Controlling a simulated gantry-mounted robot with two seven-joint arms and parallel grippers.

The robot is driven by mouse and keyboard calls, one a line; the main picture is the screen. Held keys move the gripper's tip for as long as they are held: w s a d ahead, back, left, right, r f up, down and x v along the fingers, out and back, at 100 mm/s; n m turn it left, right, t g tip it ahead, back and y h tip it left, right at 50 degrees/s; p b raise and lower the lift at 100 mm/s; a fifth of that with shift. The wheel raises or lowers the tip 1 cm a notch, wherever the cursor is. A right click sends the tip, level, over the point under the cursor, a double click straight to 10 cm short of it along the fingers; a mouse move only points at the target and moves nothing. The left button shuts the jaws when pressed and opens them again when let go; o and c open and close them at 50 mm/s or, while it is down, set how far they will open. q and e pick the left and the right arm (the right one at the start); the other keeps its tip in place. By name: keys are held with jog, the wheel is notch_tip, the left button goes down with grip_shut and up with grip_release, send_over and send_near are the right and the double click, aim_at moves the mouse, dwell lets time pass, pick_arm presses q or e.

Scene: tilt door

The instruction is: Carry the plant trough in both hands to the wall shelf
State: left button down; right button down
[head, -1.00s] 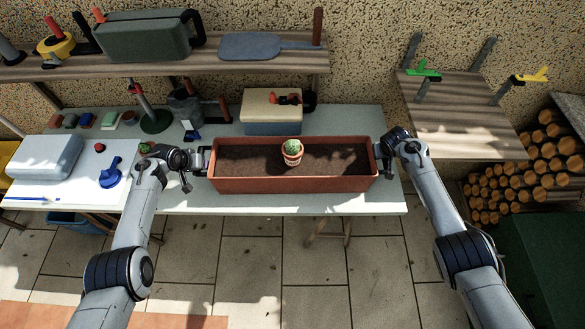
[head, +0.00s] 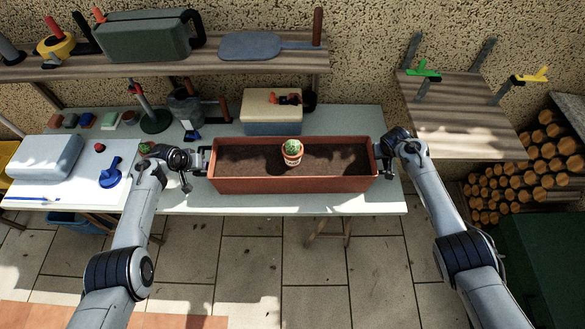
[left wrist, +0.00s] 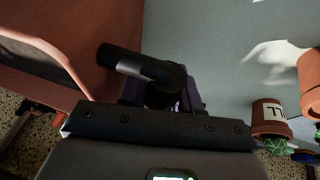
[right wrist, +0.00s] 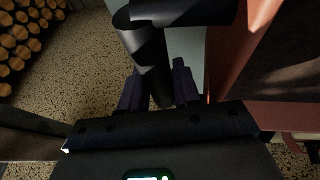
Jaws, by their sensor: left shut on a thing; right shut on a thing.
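The plant trough (head: 290,185) is a long terracotta box of dark soil at the front of the workbench. A small potted cactus (head: 292,152) stands in its middle. My left gripper (head: 201,160) is shut on the trough's left handle; that black handle (left wrist: 140,65) also shows in the left wrist view. My right gripper (head: 383,151) is shut on the right handle, a black bar (right wrist: 150,55) in the right wrist view. The trough looks level; I cannot tell whether it touches the bench. The wall shelf (head: 465,125) is a wooden board at the right.
A green clamp (head: 423,72) and a yellow clamp (head: 530,78) sit on the shelf's uprights. Stacked logs (head: 530,165) lie below right. A cream and blue box (head: 272,112) stands behind the trough. An upper shelf (head: 200,60) holds a green case (head: 145,38). The wall shelf's front surface is clear.

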dwell(0.7)
pick_arm(q)
jog(key=shift+w+r, duration=0.1)
jog(key=shift+r, duration=0.1)
pick_arm(e)
jog(key=shift+r, duration=0.15)
